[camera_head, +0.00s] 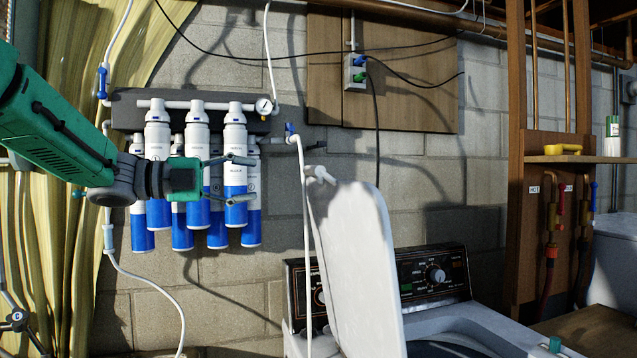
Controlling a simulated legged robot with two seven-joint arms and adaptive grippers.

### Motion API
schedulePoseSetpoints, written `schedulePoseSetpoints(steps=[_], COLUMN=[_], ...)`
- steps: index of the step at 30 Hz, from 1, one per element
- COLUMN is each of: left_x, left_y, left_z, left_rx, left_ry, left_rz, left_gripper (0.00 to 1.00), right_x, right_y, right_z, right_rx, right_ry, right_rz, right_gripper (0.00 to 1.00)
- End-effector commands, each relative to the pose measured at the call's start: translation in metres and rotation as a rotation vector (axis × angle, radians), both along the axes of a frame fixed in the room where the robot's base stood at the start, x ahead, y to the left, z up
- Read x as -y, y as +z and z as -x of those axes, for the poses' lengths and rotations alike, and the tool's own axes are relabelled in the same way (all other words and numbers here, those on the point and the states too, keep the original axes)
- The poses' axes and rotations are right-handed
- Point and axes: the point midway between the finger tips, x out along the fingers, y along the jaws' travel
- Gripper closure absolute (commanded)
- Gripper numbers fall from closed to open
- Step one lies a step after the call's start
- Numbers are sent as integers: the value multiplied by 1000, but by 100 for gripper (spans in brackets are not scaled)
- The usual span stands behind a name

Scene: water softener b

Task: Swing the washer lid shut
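The white washer lid (352,268) stands raised, nearly upright and tilted a little, above the left part of the washer top. The washer (455,322) is at the lower right, with its dark opening partly showing at the bottom edge. Its black control panel (432,275) with a knob is partly hidden behind the lid. My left gripper (254,177) reaches in from the left on a green arm, in front of the blue and white filters. Its thin fingers look spread and empty, to the left of the lid's top and apart from it.
Several blue and white filter cartridges (235,170) hang on the wall behind my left gripper. A white pipe (305,230) runs down just left of the lid. A wooden frame with a shelf (577,159) and valves stands at the right. A yellow curtain (60,260) hangs at the left.

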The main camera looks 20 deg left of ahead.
Motion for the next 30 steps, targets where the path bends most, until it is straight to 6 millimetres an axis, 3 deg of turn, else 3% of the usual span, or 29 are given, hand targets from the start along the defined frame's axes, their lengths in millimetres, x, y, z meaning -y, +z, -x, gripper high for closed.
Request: schedulePoseSetpoints(steps=[1, 5, 21, 30], left_x=[-3, 1, 86, 110], left_y=[11, 18, 15, 14], left_z=[5, 5, -52, -68], left_rx=[31, 53, 49, 48], left_ry=[-14, -27, -25, -24], left_rz=[-26, -51, -49, -47], left_gripper=[61, 61, 61, 61], right_x=[0, 0, 0, 0], right_y=[0, 1, 14, 17], right_z=[0, 0, 0, 0], right_rx=[0, 0, 0, 0], right_ry=[0, 0, 0, 0], right_rz=[0, 0, 0, 0], right_gripper=[77, 77, 77, 77])
